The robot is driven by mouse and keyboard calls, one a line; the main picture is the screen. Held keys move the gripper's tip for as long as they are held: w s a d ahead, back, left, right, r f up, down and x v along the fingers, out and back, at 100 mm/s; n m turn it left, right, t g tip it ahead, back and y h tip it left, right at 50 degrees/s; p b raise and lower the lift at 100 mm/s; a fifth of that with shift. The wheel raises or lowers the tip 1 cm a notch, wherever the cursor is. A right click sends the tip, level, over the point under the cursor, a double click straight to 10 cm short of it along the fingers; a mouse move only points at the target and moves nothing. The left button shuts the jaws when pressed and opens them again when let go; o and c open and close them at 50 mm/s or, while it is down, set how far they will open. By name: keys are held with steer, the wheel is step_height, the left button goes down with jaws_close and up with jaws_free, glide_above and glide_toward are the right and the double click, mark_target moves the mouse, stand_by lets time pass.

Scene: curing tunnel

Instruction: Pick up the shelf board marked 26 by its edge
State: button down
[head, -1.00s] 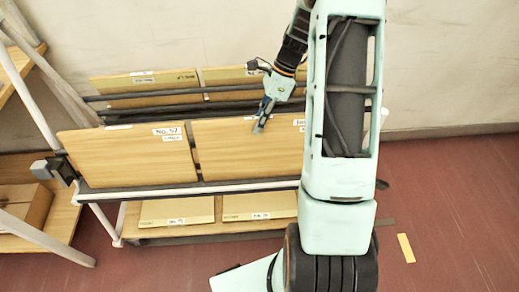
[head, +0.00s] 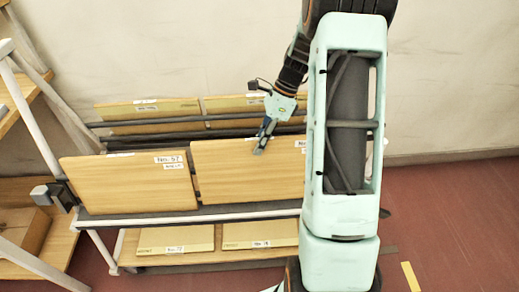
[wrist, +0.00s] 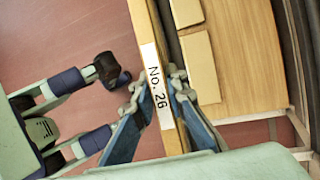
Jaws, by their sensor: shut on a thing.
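The shelf board marked 26 (wrist: 157,85) shows edge-on in the wrist view, with its white "No. 26" label facing me. In the head view it is the right front wooden board (head: 235,175), leaning upright on the rack; my arm covers its right end. My gripper (wrist: 156,92) is shut on its top edge, with one blue finger on each face. In the head view my gripper (head: 262,145) sits at the board's top edge, near its middle. The far finger is hidden there.
Board No. 57 (head: 125,185) stands close on the left, with a narrow gap. More boards stand behind dark rails (head: 150,120). Flat boards (head: 175,240) lie on the lower shelf. A wooden shelf unit (head: 30,240) is at left. Red floor is free at right.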

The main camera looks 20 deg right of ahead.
steer(key=s+a+r+p, duration=0.1)
steer(key=s+a+r, duration=0.1)
steer(key=s+r, duration=0.7)
steer(key=s, duration=0.4)
steer(key=shift+s+r+p, duration=0.3)
steer(key=shift+s+r, duration=0.1)
